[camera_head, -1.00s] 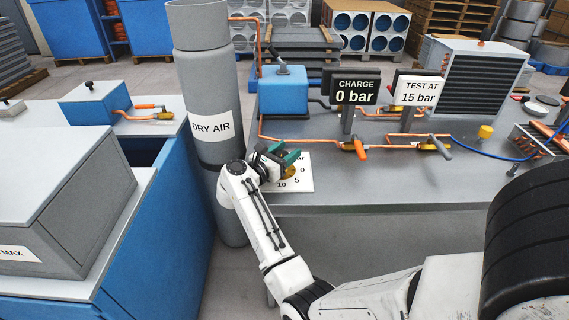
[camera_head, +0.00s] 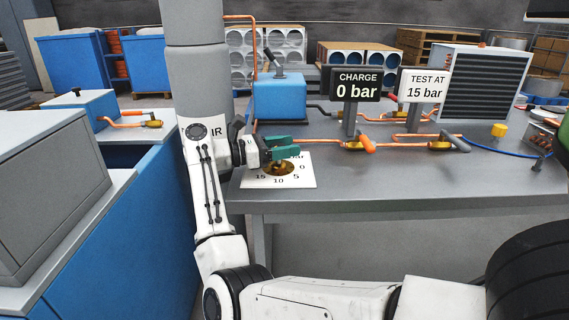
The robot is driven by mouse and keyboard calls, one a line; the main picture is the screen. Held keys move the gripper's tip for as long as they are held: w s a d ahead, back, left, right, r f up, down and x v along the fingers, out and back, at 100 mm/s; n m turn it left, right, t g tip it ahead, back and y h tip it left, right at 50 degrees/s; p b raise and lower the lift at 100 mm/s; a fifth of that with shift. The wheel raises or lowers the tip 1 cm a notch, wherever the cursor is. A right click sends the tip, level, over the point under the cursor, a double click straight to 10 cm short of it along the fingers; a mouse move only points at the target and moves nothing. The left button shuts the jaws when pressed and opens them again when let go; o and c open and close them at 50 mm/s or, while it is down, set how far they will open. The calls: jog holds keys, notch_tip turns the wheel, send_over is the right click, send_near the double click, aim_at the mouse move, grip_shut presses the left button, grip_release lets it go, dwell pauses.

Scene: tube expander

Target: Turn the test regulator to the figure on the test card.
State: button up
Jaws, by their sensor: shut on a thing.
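The test regulator's brass knob (camera_head: 281,169) sits on a white dial plate (camera_head: 304,182) at the bench's front left corner. The figures 0, 5, 10 and 15 show round it, with 15 at its left. My gripper (camera_head: 290,149) has green fingers, comes in from the left and is shut on the knob; the fingers hide its top and any pointer. The test card (camera_head: 425,86) reads "TEST AT 15 bar". The charge display (camera_head: 356,85) beside it reads "CHARGE 0 bar".
A grey dry air cylinder (camera_head: 195,85) stands behind my arm. A blue unit (camera_head: 280,97) is behind the dial. Orange-handled valve (camera_head: 366,144) and grey-handled valve (camera_head: 455,142) sit on copper pipes. The bench front (camera_head: 400,185) right of the dial is clear.

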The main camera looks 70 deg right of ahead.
jog(key=shift+s+m+g+y+b, duration=0.15)
jog(key=shift+m+g+y+b, duration=0.65)
jog(key=shift+b, duration=0.6)
jog(key=o, duration=1)
jog(key=shift+c, duration=0.2)
jog(key=shift+a, duration=0.1)
jog(key=v, duration=1)
jog(key=shift+w+a+r+b, duration=0.15)
jog(key=shift+w+a+b, duration=0.05)
jog(key=shift+w+b, duration=0.2)
